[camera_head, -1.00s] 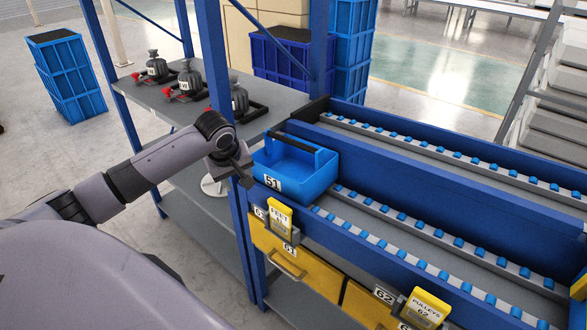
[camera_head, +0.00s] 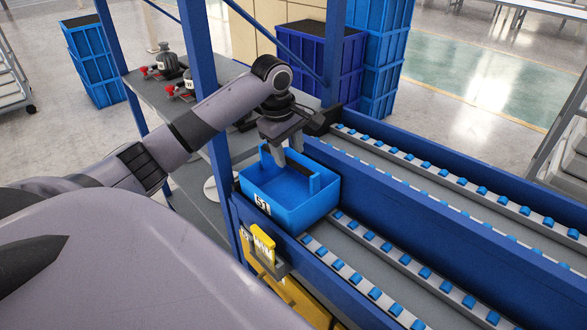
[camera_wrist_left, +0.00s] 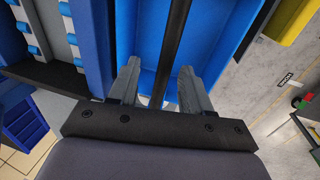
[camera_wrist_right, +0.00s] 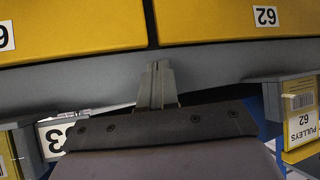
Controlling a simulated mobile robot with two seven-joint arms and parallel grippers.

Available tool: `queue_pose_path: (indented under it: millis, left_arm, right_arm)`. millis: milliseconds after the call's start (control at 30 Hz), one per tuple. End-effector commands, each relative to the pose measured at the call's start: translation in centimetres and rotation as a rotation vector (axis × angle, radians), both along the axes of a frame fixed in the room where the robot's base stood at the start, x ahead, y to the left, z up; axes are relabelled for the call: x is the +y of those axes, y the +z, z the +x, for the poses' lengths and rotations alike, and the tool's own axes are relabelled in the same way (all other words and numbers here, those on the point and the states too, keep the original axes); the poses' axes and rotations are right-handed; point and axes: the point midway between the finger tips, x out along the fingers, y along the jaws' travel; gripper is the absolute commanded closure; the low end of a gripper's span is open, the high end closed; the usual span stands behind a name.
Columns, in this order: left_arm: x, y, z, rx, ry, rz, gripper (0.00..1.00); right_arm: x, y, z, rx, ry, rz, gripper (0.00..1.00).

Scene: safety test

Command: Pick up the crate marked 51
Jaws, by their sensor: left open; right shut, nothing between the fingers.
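In the left wrist view, the crate's dark handle bar (camera_wrist_left: 178,22) runs between the two open fingers (camera_wrist_left: 158,70), and the blue crate inside (camera_wrist_left: 215,35) lies below. Whether the fingers touch the bar cannot be told. My right gripper (camera_wrist_right: 157,72) is shut and empty in the right wrist view, in front of yellow bins; it is not seen in the head view.
Blue rack posts (camera_head: 203,90) stand close to my left arm. Grey valve-like parts (camera_head: 168,65) stand on the shelf behind it. A yellow bin (camera_wrist_right: 230,20) marked 62 and a yellow PULLEYS tag (camera_wrist_right: 303,125) are near my right gripper. Empty roller lanes extend right.

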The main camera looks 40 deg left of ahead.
Motion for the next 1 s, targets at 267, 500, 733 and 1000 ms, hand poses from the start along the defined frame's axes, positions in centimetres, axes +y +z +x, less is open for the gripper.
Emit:
queue_pose_path:
  millis: [267,500,733,1000]
  left_arm:
    - [0.1,-4.0,0.2,0.002,0.000,0.000,0.51]
    - [0.1,-5.5,0.5,-0.001,0.000,0.001,0.51]
    - [0.1,-5.4,0.5,-0.001,-0.001,0.001,0.77]
    - [0.1,-5.3,0.6,-0.003,0.000,0.001,1.00]
  right_arm:
    - [0.0,0.3,-0.2,0.005,0.000,0.000,1.00]
    - [0.0,0.4,-0.2,0.005,0.001,0.000,1.00]
    - [0.0,0.4,-0.1,0.003,0.000,-0.001,1.00]
    - [0.0,0.5,0.0,0.002,0.000,0.000,1.00]
